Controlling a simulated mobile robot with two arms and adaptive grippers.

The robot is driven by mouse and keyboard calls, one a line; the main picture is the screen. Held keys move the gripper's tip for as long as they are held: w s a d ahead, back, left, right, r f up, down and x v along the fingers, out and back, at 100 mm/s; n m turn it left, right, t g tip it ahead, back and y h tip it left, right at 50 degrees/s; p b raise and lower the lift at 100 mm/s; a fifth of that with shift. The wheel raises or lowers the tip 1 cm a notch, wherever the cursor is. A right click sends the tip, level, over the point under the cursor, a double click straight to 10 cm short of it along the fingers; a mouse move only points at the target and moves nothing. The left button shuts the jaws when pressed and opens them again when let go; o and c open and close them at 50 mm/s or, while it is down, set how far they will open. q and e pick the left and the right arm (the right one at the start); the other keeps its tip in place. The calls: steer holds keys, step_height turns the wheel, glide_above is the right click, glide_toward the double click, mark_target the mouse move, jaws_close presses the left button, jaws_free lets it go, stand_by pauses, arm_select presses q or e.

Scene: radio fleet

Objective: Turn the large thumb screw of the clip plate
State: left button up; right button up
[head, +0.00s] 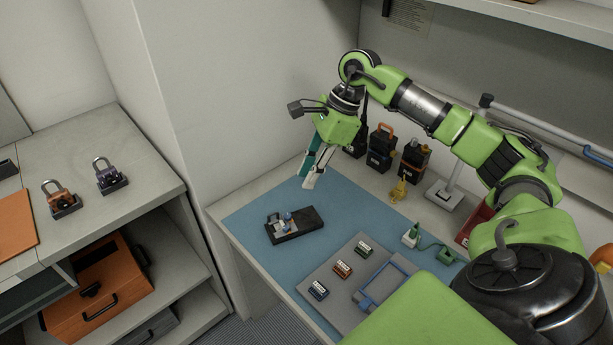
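A black block (309,222) lies on the blue mat (252,212). On its left part sits a small metal clip plate (276,225) with a blue thumb screw (287,216); the fine detail is too small to tell. My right gripper (306,181) hangs above the back of the mat, behind and slightly right of the block, apart from it. Its teal and pale fingers point down and overlap from this angle, so the gap between them is unclear. Nothing shows held in it. My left gripper is not in view.
A grey tray (331,290) with several small modules is at the mat's front right. Dark radios (381,150) and a yellow item (399,190) stand behind. A green plug (411,236) with cable lies right. The mat left of the block is clear.

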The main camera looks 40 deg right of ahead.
mark_target(288, 215)
steer(key=o, duration=0.3)
steer(key=a+f+n, duration=0.1)
steer(key=f, duration=0.2)
steer(key=w+a+f+n+g+b, duration=0.1)
steer(key=f+n, duration=0.1)
steer(key=f, duration=0.2)
steer(key=w+a+f+n+b, duration=0.1)
steer(key=a+f, duration=0.1)
steer(key=f, duration=0.2)
steer(key=shift+w+f+n+g, duration=0.1)
steer(key=shift+n+g, duration=0.2)
steer(key=shift+g, duration=0.1)
jaws_close()
